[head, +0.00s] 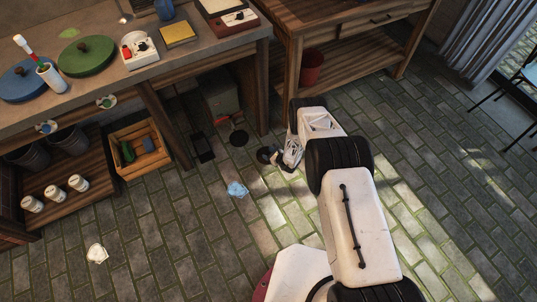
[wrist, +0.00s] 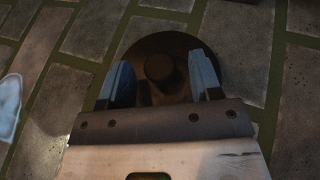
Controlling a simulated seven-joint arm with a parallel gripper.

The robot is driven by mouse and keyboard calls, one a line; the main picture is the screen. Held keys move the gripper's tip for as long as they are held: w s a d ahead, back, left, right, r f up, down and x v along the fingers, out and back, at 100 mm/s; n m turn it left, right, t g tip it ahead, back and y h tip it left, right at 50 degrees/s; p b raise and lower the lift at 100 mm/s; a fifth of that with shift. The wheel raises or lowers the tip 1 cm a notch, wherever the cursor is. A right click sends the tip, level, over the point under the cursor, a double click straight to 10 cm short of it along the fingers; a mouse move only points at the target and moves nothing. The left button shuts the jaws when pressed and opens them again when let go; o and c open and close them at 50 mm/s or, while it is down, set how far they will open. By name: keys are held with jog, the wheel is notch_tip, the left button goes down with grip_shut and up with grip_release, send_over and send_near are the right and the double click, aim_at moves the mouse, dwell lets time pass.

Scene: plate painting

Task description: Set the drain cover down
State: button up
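The drain cover is a dark round disc with a raised knob (wrist: 158,66) in the wrist view, over the grey paving. My gripper (wrist: 162,80) has its two blue-grey fingers apart, one on each side of the knob. A gap shows between each finger and the knob. The base of the disc is hidden by the gripper body, and I cannot tell if it touches the floor.
A black mat (head: 203,147) and a wooden crate (head: 138,150) are further left. Open paving lies below the cloth.

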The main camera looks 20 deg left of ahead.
jog(key=shift+r, duration=0.15)
jog(key=shift+d, duration=0.1)
jog(key=shift+v, duration=5.95)
